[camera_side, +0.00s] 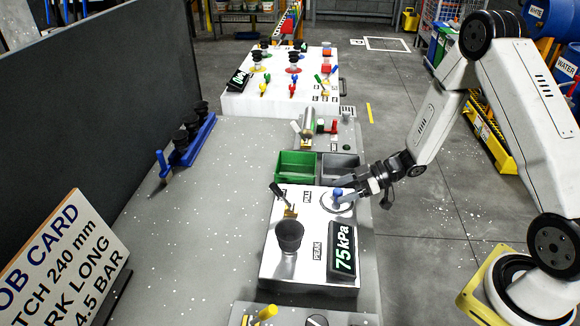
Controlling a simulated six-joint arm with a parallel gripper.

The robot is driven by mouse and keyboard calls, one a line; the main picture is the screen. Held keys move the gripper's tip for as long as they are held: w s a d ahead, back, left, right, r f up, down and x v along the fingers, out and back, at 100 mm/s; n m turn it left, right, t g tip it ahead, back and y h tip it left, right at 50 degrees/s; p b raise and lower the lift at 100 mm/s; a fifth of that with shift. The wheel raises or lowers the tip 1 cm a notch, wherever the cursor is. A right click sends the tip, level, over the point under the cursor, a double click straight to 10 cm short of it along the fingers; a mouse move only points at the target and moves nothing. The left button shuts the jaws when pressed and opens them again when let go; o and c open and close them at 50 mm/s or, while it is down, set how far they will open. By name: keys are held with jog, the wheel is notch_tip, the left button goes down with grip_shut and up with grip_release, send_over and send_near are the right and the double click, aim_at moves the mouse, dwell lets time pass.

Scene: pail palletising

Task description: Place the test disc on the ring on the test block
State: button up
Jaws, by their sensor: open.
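The test block (292,262) is a white box with a black cup (289,236), a small lever (283,200) and a display (342,249) reading 75 kPa. The ring (325,208) is a dark circle at its far right corner. A blue knob (337,194) stands within the ring's outline; I take it as the test disc's handle, but the disc under it is too small to make out clearly. My gripper (345,186) is open, reaching in from the right with its dark fingers close to the knob. I cannot tell whether they touch it.
A green bin (296,164) and a grey bin (340,163) sit just behind the block. A blue rack (188,147) with black cups stands at left. The grey table's left-middle is clear.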

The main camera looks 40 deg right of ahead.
jog(key=v, duration=0.8)
jog(key=shift+s+d, duration=0.2)
jog(key=shift+r, duration=0.1)
jog(key=w+r+m+t+h, duration=0.2)
jog(key=w+r+m+h, duration=0.25)
jog(key=h, duration=0.45)
jog(key=s+a+r+m+g+h, duration=0.1)
jog(key=s+a+m+g, duration=0.5)
jog(key=s, duration=0.7)
jog(key=a+m+h, duration=0.1)
jog(key=a, duration=0.1)
jog(key=shift+s+a+r, duration=0.3)
jog(key=shift+s+a, duration=0.05)
jog(key=shift+a, duration=0.05)
